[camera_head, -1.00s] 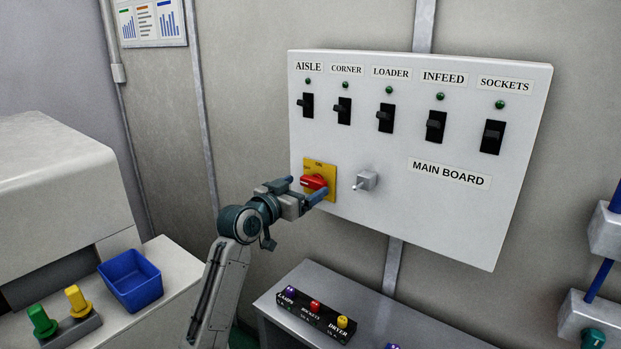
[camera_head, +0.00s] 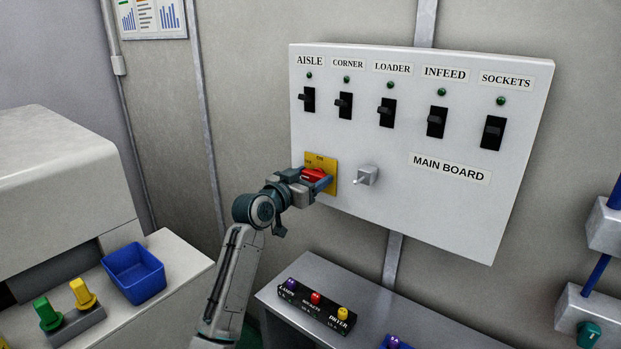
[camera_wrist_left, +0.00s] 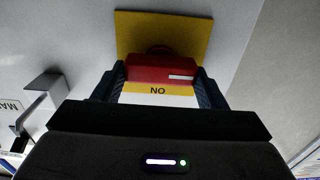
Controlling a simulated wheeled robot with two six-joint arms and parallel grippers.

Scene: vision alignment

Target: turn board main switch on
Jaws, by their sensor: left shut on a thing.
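The main board (camera_head: 400,215) is a pale panel on the wall. A red rotary switch handle (camera_head: 314,174) sits on a yellow plate (camera_head: 322,159) at the board's lower left, with small lettering at the plate's top. My left gripper (camera_head: 312,181) is at the handle, with a finger on either side, shut on it. In the left wrist view the red handle (camera_wrist_left: 160,66) with a white mark lies between the fingers of the gripper (camera_wrist_left: 161,76). The handle is partly hidden by the fingers in the head view. My right gripper is not in view.
Several black switches (camera_head: 386,112) line the board above. A grey table with a black button box (camera_head: 315,305) stands below. A blue bin (camera_head: 134,272) is at left.

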